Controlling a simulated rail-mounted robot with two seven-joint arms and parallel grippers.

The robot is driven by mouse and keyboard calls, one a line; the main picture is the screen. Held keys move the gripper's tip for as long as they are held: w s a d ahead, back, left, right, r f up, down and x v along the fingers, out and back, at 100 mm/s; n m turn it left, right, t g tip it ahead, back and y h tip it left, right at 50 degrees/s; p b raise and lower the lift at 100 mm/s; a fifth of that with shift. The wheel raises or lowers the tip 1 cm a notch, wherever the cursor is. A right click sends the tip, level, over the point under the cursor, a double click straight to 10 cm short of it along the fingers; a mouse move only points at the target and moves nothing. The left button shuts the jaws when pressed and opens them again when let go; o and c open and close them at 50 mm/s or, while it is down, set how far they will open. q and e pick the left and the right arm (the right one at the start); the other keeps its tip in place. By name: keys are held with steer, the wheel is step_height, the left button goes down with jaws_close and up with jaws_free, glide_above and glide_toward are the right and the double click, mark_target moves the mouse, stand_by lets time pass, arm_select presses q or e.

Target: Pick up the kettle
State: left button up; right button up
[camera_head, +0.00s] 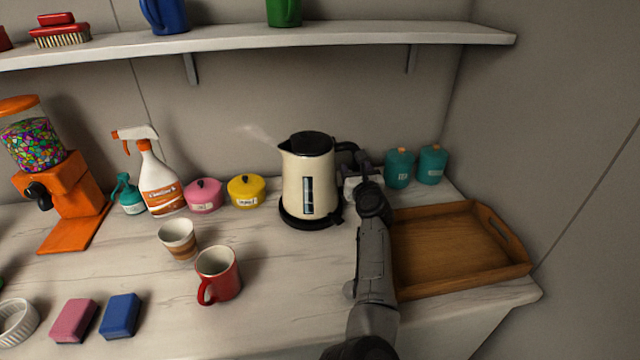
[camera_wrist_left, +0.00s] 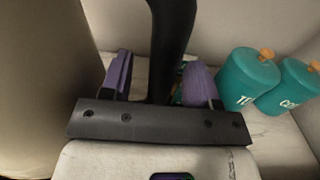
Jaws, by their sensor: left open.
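The cream kettle (camera_head: 308,178) with a black lid and black handle stands upright on its dark base on the counter, its spout to the left. My left gripper (camera_head: 357,168) is at the handle on the kettle's right side. In the left wrist view, the open left gripper (camera_wrist_left: 160,82) has its purple-padded fingers on either side of the black handle (camera_wrist_left: 170,45), with gaps showing. The kettle's body (camera_wrist_left: 40,80) fills the left of that view. The lower handle is hidden behind the gripper. My right gripper is not in view.
Teal canisters (camera_head: 399,168) stand close behind and right of the gripper. A wooden tray (camera_head: 450,250) lies to the right. A yellow pot (camera_head: 246,191), red mug (camera_head: 217,275) and striped cup (camera_head: 178,240) are left of the kettle. A shelf (camera_head: 330,33) runs above.

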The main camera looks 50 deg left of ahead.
arm_select(q)
steer(key=shift+d, duration=0.1)
steer(key=shift+c, duration=0.4)
jaws_close()
stand_by(0.7)
